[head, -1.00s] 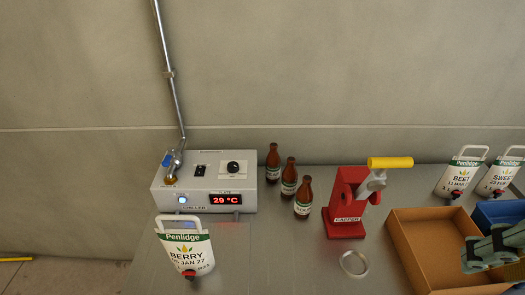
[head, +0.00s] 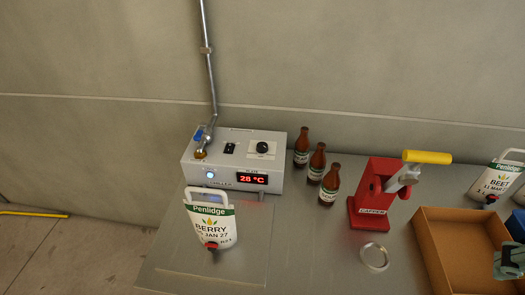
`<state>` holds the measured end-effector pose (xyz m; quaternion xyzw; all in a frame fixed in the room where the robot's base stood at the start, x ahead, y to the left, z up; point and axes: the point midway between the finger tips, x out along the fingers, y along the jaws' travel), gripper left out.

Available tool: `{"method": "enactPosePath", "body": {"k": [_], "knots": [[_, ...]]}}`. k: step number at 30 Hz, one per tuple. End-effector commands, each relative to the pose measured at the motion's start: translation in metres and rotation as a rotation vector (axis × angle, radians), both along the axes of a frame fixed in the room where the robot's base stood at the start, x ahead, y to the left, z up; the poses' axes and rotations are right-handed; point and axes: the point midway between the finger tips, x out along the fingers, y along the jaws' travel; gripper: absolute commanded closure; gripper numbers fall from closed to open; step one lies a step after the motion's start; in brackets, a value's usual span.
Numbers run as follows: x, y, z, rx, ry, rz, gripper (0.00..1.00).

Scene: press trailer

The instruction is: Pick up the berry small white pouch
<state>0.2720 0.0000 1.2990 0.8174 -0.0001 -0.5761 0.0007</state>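The berry pouch (head: 213,230) is small and white, with a green Penlidge band, a carry handle on top and a red spout low on its front. It stands upright at the left of the metal table, in front of the grey chiller box. Nothing touches it from my side. A grey-green part at the right edge, over the cardboard box, looks like my gripper (head: 510,262). It is cut off by the frame, so its fingers cannot be read. It is far to the right of the berry pouch.
The chiller (head: 232,162) reads 28 °C, with a metal pipe (head: 207,60) rising from it. Several brown bottles (head: 315,163) and a red capper (head: 373,195) stand right of it. A metal ring (head: 374,256), an open cardboard box (head: 470,240) and a beet pouch (head: 496,180) lie further right.

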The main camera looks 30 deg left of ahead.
Motion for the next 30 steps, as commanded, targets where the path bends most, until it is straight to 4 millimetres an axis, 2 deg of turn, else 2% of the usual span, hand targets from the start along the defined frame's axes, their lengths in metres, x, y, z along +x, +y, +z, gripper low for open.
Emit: {"method": "enactPosePath", "body": {"k": [11,17,30], "knots": [[0.0,0.0,0.0,0.0,0.0,0.0,0.75],[0.0,0.0,0.0,0.0,0.0,0.0,0.6],[0.0,0.0,0.0001,0.0,0.0,0.0,0.6]]}}
